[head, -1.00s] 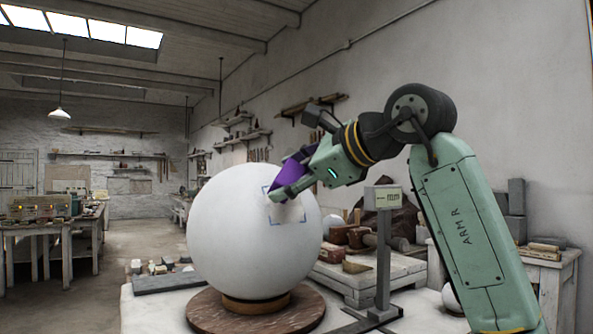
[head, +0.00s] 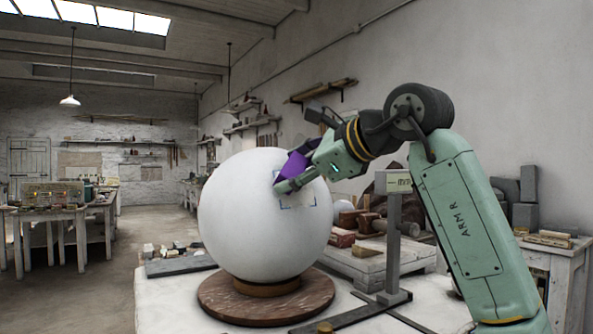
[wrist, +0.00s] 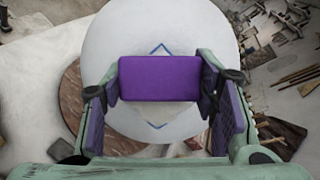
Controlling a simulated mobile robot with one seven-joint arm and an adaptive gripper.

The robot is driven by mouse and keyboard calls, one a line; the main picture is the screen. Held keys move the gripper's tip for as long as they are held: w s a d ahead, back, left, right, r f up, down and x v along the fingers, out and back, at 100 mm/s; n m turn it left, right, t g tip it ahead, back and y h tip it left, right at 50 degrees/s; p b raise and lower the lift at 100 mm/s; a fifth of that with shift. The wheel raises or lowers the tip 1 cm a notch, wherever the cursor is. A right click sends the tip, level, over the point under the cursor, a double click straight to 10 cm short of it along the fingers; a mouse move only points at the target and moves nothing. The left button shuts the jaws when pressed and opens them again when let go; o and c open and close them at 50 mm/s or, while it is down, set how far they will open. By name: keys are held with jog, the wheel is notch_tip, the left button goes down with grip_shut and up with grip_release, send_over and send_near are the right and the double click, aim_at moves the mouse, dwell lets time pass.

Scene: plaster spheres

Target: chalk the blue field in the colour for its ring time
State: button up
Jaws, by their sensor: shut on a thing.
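The large white plaster sphere (head: 250,225) stands on a round brown turntable (head: 225,308). The blue field (head: 298,203) is a thin blue square outline on the sphere's upper right, partly covered by my gripper. In the wrist view a blue corner of the field (wrist: 159,48) shows beyond the chalk, and a paler corner below it. My gripper (head: 285,180) is shut on a purple chalk block (wrist: 160,79), held crosswise between its pads. The purple chalk also shows in the head view (head: 291,167). It is at the field; whether it touches the plaster I cannot tell.
Behind are a low pallet with blocks and mallets (head: 365,262) and grey blocks (head: 520,215). A tray of small pieces (head: 180,262) lies left.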

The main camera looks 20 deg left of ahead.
jog(key=shift+f, duration=0.15)
jog(key=shift+s+a+f+b, duration=0.25)
jog(key=shift+s+f+b, duration=0.3)
jog(key=shift+s+f, duration=0.1)
jog(key=shift+w+d+r+p, duration=0.15)
jog(key=shift+w+r+p, duration=0.4)
jog(key=shift+r, duration=0.2)
jog(key=shift+w+d+r, duration=0.25)
jog(key=shift+w+r, duration=0.35)
jog(key=shift+w, duration=0.25)
jog(key=shift+s+f+b, duration=0.3)
jog(key=shift+f+b, duration=0.15)
jog(key=shift+b, duration=0.05)
jog(key=shift+s+a+f+b, duration=0.2)
jog(key=shift+s+f+b, duration=0.25)
jog(key=shift+s+b, duration=0.1)
jog(key=shift+s+a+f+b, duration=0.15)
jog(key=shift+s+f+b, duration=0.3)
jog(key=shift+s, duration=0.1)
jog(key=shift+w+d+r+p, duration=0.1)
jog(key=shift+w+r+p, duration=0.35)
jog(key=shift+r+p, duration=0.4)
jog(key=shift+w+d+p, duration=0.1)
jog(key=shift+w+p, duration=0.2)
jog(key=shift+p, duration=0.15)
